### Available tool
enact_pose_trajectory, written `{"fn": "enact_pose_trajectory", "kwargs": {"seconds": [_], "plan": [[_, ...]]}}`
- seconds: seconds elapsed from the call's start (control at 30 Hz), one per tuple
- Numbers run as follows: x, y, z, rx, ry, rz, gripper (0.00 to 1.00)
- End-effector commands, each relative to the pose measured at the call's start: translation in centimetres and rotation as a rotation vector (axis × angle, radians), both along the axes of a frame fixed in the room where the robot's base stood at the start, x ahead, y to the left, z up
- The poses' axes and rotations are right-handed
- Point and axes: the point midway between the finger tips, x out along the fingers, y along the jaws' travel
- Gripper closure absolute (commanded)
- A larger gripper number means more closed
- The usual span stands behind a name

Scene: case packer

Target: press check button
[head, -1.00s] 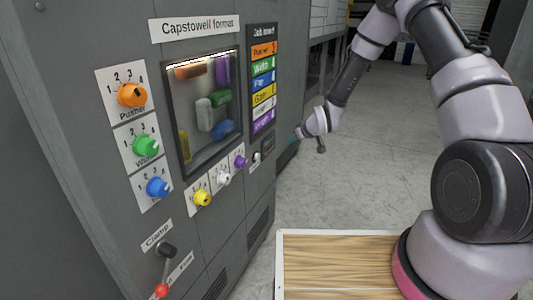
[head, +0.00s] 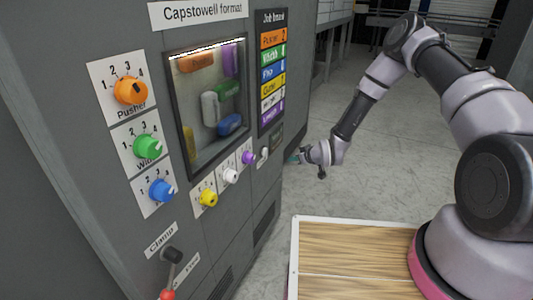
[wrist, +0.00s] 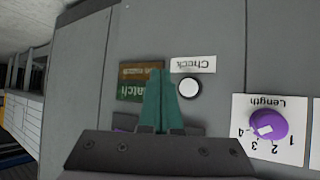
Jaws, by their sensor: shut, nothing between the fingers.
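The check button (wrist: 189,88) is a round white button with a dark rim on the grey machine front, under a white "Check" label (wrist: 193,64) that reads upside down in the wrist view. In the head view the button (head: 264,152) is at the right end of the lower knob row. My gripper (wrist: 160,77) has its teal fingers shut and empty. In the wrist view the fingertips are just left of the button, over a small brown and green indicator panel (wrist: 139,76). In the head view my gripper (head: 295,157) is right of the button, apparently not touching it.
The purple Length knob (wrist: 267,127) is beside the button. Yellow (head: 208,198), white (head: 230,175), orange (head: 130,90), green (head: 147,147) and blue (head: 161,190) knobs and a red-tipped clamp lever (head: 170,275) line the panel. Open floor (head: 400,150) lies to the right.

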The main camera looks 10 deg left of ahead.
Motion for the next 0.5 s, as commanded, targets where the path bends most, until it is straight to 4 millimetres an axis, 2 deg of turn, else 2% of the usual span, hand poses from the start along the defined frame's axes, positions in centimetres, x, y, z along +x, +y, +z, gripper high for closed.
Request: {"fn": "enact_pose_trajectory", "kwargs": {"seconds": [0.17, 0.5], "plan": [[0.5, 1.6, 0.0, 0.002, 0.000, 0.002, 1.00], [2.1, 6.0, 0.0, 0.001, 0.000, 0.001, 1.00]]}}
